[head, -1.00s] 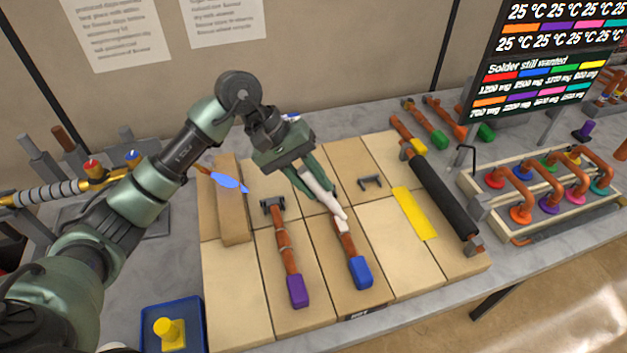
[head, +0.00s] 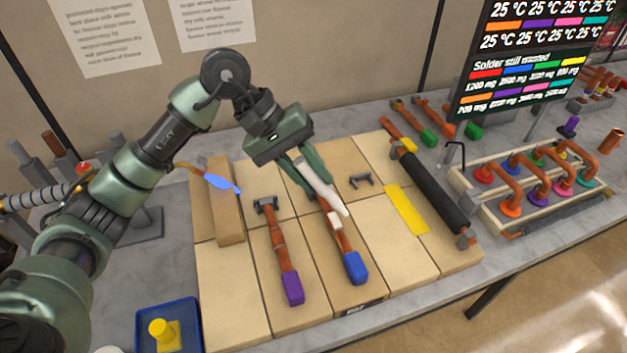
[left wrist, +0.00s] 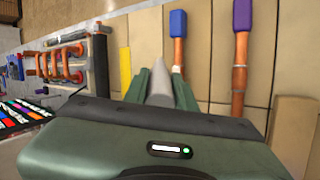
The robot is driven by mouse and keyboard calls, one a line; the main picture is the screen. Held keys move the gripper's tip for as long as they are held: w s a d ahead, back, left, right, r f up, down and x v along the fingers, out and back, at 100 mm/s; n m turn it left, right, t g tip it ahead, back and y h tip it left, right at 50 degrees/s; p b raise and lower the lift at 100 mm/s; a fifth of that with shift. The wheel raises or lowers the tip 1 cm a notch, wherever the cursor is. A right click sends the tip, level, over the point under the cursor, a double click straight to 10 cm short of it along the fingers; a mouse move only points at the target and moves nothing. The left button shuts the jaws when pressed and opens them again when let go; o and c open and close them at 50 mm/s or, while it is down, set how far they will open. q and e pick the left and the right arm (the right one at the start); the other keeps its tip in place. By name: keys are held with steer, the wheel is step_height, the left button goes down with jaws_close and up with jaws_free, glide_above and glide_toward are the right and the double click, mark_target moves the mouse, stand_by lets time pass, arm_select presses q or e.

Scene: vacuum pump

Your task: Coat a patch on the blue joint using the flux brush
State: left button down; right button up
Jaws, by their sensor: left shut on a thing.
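The blue joint is a copper pipe with a blue end (head: 355,267), lying on the tan tile blocks. In the left wrist view its blue end (left wrist: 178,23) is at the top. My left gripper (head: 318,180) is shut on the flux brush (head: 326,193), a pale handle sloping down to the right. The brush's tip is at the upper part of the blue joint, by a light patch (head: 335,219); I cannot tell whether it touches. The brush handle also shows between the fingers in the left wrist view (left wrist: 162,84). My right gripper is not in view.
A purple-ended copper joint (head: 292,287) lies to the left. A yellow strip (head: 407,209) and a black roll (head: 432,188) lie to the right. A blue tray (head: 190,312) with a yellow piece stands front left. A rack of coloured joints (head: 500,212) is at right.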

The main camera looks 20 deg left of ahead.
arm_select(q)
step_height(320, 180, up, 2)
steer(key=shift+s+d, duration=0.1)
steer(key=shift+s, duration=0.05)
steer(key=shift+r+p, duration=0.3)
steer(key=shift+r, duration=0.05)
